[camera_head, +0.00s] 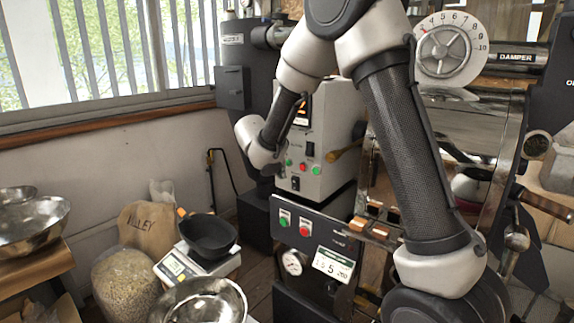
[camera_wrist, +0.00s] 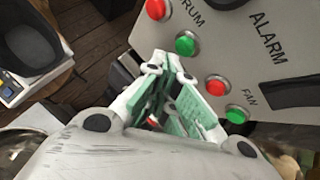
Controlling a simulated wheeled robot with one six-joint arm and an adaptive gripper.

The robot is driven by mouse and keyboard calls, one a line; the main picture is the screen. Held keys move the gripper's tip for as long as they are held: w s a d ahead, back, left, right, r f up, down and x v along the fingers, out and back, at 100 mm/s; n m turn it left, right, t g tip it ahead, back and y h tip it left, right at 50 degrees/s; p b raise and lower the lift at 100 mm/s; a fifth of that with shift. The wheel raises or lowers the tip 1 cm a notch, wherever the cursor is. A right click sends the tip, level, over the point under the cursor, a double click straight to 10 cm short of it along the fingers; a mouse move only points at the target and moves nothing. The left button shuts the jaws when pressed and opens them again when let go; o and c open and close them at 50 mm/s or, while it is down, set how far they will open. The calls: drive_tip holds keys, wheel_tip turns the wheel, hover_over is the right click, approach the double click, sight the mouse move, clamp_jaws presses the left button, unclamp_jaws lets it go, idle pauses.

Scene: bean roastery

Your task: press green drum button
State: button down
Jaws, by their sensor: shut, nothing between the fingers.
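In the wrist view a pale grey panel (camera_wrist: 240,60) carries a label ending in "RUM" with a red button (camera_wrist: 157,9) and a green button (camera_wrist: 186,44) beside it. I take this as the green drum button. A second red button (camera_wrist: 216,86) and green button (camera_wrist: 236,115) sit lower, by "FAN". My gripper (camera_wrist: 170,66) is shut and empty, its tips just below the green drum button in the picture; I cannot tell whether they touch. In the head view the panel is on the grey control box (camera_head: 335,125); my gripper's fingers are not clearly visible there.
A lower dark panel (camera_head: 335,245) has green and red buttons. A scale (camera_head: 180,267) with a black pan (camera_head: 208,236), a bean sack (camera_head: 150,228) and metal bowls stand left. A damper dial (camera_head: 452,48) is at upper right. Open floor shows between scale and machine.

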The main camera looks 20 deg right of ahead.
drive_tip(key=shift+d, duration=0.1)
drive_tip(key=shift+w+d, duration=0.25)
drive_tip(key=shift+w+d, duration=0.2)
drive_tip(key=shift+d, duration=0.15)
idle(0.7)
drive_tip(key=shift+a, duration=0.1)
drive_tip(key=shift+s+a, duration=0.45)
drive_tip(key=shift+a, duration=0.15)
idle(0.3)
drive_tip(key=s+a, duration=0.2)
drive_tip(key=a, duration=0.2)
drive_tip(key=shift+s+a, duration=0.1)
drive_tip(key=shift+s, duration=0.3)
idle(0.5)
